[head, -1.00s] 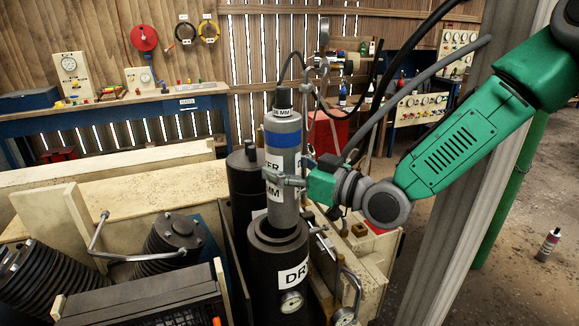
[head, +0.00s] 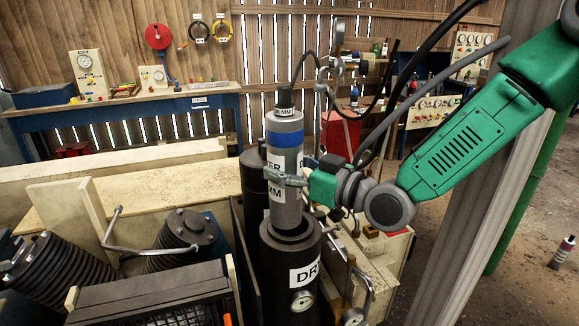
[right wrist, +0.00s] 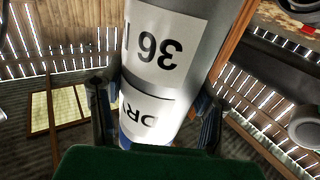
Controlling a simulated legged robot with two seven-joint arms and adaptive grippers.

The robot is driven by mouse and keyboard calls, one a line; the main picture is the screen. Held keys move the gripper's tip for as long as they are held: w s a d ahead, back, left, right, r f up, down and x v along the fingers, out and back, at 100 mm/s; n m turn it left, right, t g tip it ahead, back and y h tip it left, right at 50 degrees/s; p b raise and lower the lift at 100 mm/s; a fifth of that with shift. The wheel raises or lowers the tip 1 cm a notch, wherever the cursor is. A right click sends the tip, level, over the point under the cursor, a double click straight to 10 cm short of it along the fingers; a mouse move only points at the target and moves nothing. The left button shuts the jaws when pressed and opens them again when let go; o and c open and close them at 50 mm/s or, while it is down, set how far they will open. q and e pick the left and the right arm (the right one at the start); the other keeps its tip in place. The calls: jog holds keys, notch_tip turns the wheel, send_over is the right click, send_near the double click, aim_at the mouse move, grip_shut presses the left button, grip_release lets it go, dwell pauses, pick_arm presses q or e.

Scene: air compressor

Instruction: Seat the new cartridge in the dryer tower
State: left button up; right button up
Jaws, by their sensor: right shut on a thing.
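The new cartridge (head: 286,207) is a grey cylinder with a blue band, white labels and a dark top fitting. It stands upright over the open mouth of the black dryer tower (head: 277,272), with its lower end at or just inside the rim. How deep it sits is hard to tell. My right gripper (head: 290,181) is shut around the cartridge's middle from the right. In the right wrist view the cartridge (right wrist: 165,60) fills the space between the two fingers (right wrist: 155,115). My left gripper is not in view.
A second dark cylinder (head: 252,185) stands close behind the tower. Finned cylinders (head: 180,235) and a bent metal handle (head: 112,235) are at the left. Gauges (head: 302,300) sit on the tower's front. Hoses (head: 385,125) hang behind my right arm. A workbench (head: 130,108) stands at the back.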

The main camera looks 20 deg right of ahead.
jog(key=shift+a+r, duration=0.1)
jog(key=shift+d, duration=1)
jog(key=shift+a, duration=0.15)
jog(key=shift+d+f+b, duration=0.2)
jog(key=shift+f+b, duration=0.15)
jog(key=shift+f, duration=0.1)
jog(key=shift+a+f+b, duration=0.1)
jog(key=shift+f+b, duration=0.35)
jog(key=shift+f, duration=0.15)
jog(key=shift+a+r, duration=0.1)
jog(key=shift+r, duration=0.05)
